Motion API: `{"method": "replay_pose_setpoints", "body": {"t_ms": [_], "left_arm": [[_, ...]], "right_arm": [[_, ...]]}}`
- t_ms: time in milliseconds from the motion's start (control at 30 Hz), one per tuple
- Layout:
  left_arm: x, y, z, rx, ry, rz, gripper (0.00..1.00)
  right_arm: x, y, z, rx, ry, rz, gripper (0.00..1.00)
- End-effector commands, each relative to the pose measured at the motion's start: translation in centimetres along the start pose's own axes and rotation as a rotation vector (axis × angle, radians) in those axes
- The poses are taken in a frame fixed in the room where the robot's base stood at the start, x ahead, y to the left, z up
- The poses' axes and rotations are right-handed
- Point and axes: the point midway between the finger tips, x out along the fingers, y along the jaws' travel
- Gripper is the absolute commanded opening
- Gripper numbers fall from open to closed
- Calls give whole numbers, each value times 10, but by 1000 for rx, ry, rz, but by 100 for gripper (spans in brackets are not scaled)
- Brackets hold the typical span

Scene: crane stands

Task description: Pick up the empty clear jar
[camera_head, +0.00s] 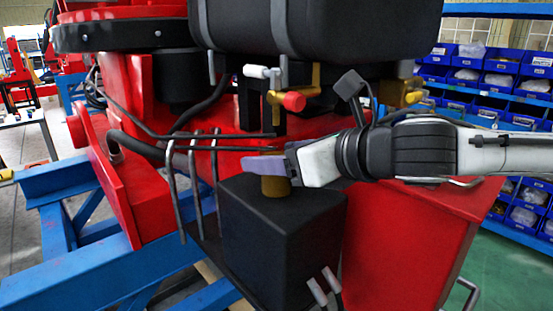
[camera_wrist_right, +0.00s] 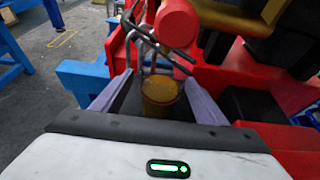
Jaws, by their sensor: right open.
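An amber-brown, see-through-looking jar (camera_head: 275,187) stands upright on top of a black box (camera_head: 283,215). No clear, colourless jar shows. My right gripper (camera_head: 258,168) reaches in from the right at the jar's height, and its near finger hides part of the jar. In the right wrist view the jar (camera_wrist_right: 160,91) sits between the two purple-grey fingers of my right gripper (camera_wrist_right: 158,80). The fingers are open, with a gap visible on both sides of the jar. The jar's contents are hard to tell. My left gripper is not in view.
A red crane body (camera_head: 400,245) and a black tank (camera_head: 330,28) crowd around and above the box. Thin metal rails (camera_head: 190,190) stand just left of it. A red valve knob (camera_head: 292,101) hangs above. Blue beams (camera_head: 70,265) lie left; blue bins (camera_head: 500,80) fill shelves at right.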

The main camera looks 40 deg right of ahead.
Motion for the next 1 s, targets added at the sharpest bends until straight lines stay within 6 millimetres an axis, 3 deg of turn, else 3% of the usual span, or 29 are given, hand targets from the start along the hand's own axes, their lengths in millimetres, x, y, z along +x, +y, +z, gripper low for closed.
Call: {"method": "replay_pose_setpoints", "body": {"t_ms": [33,100,700,1000], "left_arm": [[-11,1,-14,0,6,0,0],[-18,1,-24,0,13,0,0],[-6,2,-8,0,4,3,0],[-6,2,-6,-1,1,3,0]], "right_arm": [[1,0,6,7,7,3,67],[4,0,6,9,6,0,67],[38,-2,1,1,4,-6,67],[43,-1,3,3,0,-3,67]]}}
